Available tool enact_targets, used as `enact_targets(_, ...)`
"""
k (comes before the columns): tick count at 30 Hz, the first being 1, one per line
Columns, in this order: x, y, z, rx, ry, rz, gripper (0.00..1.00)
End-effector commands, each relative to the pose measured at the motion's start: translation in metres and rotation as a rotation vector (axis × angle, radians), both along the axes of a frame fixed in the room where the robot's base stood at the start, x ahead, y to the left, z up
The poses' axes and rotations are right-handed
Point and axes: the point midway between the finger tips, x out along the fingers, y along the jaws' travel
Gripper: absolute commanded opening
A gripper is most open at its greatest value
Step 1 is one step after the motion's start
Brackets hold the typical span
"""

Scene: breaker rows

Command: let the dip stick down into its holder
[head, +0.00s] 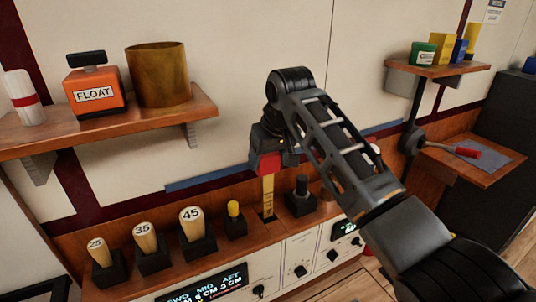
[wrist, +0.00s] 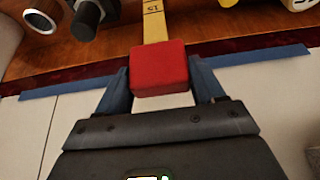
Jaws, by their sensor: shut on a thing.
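The dip stick is a yellow marked strip (head: 268,196) with a red block handle (wrist: 160,68). My gripper (head: 267,158) is shut on the red handle, with one blue-grey finger on each side of it in the wrist view (wrist: 160,84). The stick hangs about upright in the head view. Its lower end meets a dark slot (head: 268,217) in the wooden counter, which looks like its holder. How deep the tip sits cannot be told. The slot is out of sight in the wrist view.
Left of the slot stand a small yellow-topped plug (head: 234,210) and numbered wooden handles (head: 192,225) in black blocks. Right of it is a black knob-topped block (head: 300,197). A shelf (head: 200,105) holds an orange FLOAT can (head: 95,92) and a brass cup (head: 157,75).

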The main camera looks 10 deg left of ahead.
Motion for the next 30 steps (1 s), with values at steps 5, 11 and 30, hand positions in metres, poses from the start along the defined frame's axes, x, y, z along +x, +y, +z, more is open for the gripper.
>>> enact_targets(5,0.0,0.0,-0.006,0.0,0.0,0.0,0.15)
enact_targets(11,0.0,0.0,-0.012,0.0,0.0,0.0,0.15)
enact_targets(30,0.0,0.0,-0.033,0.001,0.001,0.0,0.15)
